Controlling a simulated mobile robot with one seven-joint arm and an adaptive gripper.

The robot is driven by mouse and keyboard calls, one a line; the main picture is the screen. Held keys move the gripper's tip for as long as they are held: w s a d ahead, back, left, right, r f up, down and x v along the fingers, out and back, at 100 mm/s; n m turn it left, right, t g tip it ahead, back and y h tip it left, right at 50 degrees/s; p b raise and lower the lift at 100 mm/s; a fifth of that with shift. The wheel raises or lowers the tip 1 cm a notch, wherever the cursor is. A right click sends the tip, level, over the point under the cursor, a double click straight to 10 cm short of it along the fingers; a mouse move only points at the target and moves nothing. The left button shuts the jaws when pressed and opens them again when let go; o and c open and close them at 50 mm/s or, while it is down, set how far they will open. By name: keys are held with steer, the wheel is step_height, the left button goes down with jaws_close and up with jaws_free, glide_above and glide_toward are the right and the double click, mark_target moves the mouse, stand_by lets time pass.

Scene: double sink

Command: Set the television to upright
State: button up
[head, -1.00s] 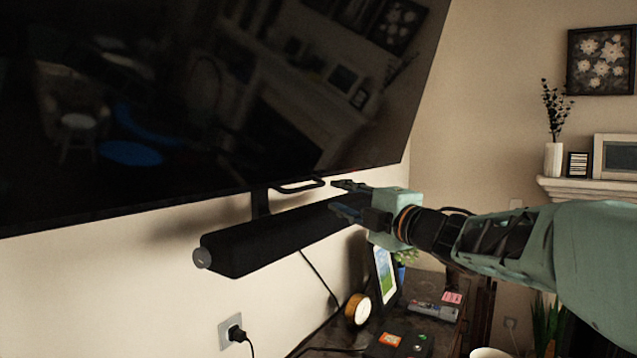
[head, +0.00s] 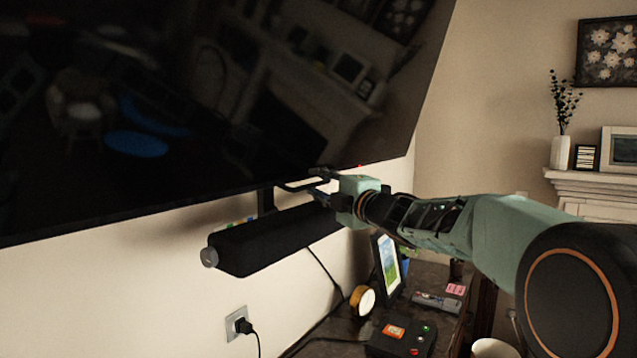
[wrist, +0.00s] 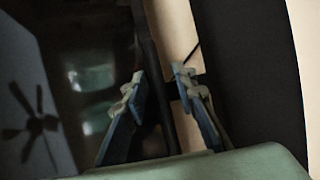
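The television (head: 190,100) is a large dark, glossy screen on the wall, filling the upper left of the head view. Its face looks tilted. The screen (wrist: 70,80) is on the left there. I cannot tell whether either finger touches the bar.
A black soundbar (head: 270,240) hangs just below the television, close to my gripper; it also fills the right of the wrist view (wrist: 245,70). Below stands a dark cabinet with a picture frame (head: 387,262), a round clock (head: 362,299) and a button box (head: 400,338).

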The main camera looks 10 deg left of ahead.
jaws_close()
stand_by(0.4)
steer(key=shift+d, duration=0.15)
steer(key=s+d+p, duration=0.3)
steer(key=s+d, duration=0.1)
steer(key=d, duration=0.7)
steer(key=shift+s+d+f+n+g+h, duration=0.2)
steer(key=shift+d+f+n+g+h, duration=0.1)
steer(key=shift+d+g+h, duration=0.1)
